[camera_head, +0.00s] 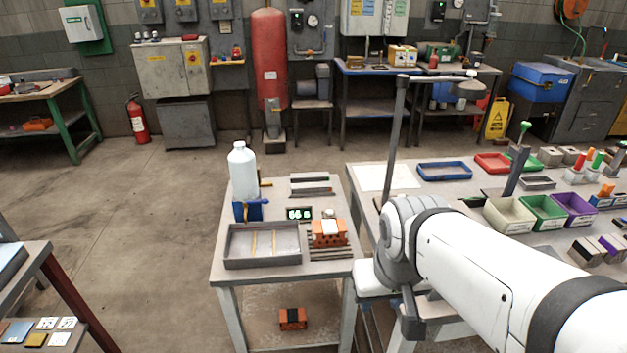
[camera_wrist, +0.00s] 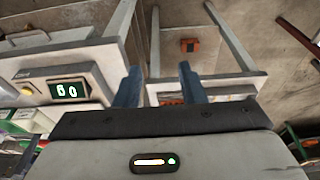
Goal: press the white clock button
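A small dark box with a lit digital display, which looks like the clock (camera_head: 299,213), stands on the small table in the head view. A small round whitish piece (camera_head: 328,213) shows just right of it; I cannot tell whether it is the button. In the wrist view a lit display (camera_wrist: 68,89) sits on a pale housing at the left, with a small yellow button (camera_wrist: 27,90) beside it. My gripper (camera_wrist: 158,78) shows two blue-grey fingers apart, with nothing between them. In the head view its fingers are hidden behind my white arm.
The small table (camera_head: 228,274) also bears a grey tray (camera_head: 235,258), a white bottle (camera_head: 243,170) and an orange hollow brick (camera_head: 328,235). Another orange brick (camera_head: 292,318) lies on its lower shelf. Coloured bins (camera_head: 543,212) stand on the right table.

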